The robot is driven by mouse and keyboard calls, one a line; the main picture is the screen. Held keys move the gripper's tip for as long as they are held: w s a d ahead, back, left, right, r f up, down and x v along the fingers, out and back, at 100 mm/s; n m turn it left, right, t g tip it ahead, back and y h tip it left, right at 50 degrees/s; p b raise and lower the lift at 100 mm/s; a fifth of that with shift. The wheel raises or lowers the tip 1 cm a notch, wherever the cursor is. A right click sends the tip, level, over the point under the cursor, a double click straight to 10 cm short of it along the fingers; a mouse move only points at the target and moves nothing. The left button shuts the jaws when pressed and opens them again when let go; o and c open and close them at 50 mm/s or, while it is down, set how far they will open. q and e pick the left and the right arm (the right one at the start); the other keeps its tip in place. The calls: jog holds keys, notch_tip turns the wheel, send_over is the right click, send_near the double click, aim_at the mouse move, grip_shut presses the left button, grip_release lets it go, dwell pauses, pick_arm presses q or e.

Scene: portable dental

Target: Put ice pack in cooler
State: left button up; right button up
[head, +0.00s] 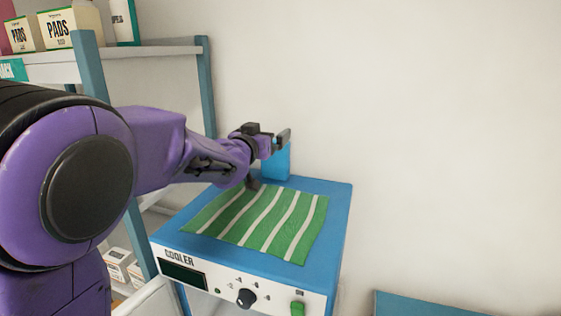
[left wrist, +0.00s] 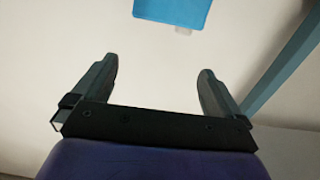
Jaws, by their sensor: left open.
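The blue ice pack (head: 279,163) shows upright at the back edge of the cooler top, partly behind my left gripper. In the left wrist view the blue pack (left wrist: 172,12) is at the top edge, cut off, beyond the fingertips and not between them. The cooler (head: 330,215) is a white and blue box with a labelled front panel, a knob and a green switch. No opening in it is visible. My left gripper (head: 277,142) is open and empty above the back of the cooler; it also shows in the left wrist view (left wrist: 160,85). My right gripper is out of view.
A green cloth with white stripes (head: 262,220) lies on the cooler top. A shelf unit with blue posts (head: 208,90) stands at left, holding boxes of pads (head: 62,30). A blue surface (head: 425,304) shows at bottom right. The wall behind is bare.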

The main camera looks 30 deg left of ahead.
aim_at(275, 158)
pick_arm(q)
notch_tip(275, 158, down, 5)
jog(key=s+b, duration=0.1)
jog(key=b, duration=0.1)
jog(key=p+x, duration=0.2)
jog(key=x, duration=0.1)
jog(key=p+x, duration=0.1)
jog(key=x, duration=0.3)
jog(key=shift+w+r+p, duration=0.2)
jog(key=shift+r+p, duration=0.05)
jog(key=shift+p, duration=0.1)
jog(key=shift+w+a+f, duration=0.1)
jog(key=shift+w, duration=0.15)
jog(key=shift+w+f, duration=0.15)
jog(key=c, duration=1.3)
jog(key=shift+c, duration=0.9)
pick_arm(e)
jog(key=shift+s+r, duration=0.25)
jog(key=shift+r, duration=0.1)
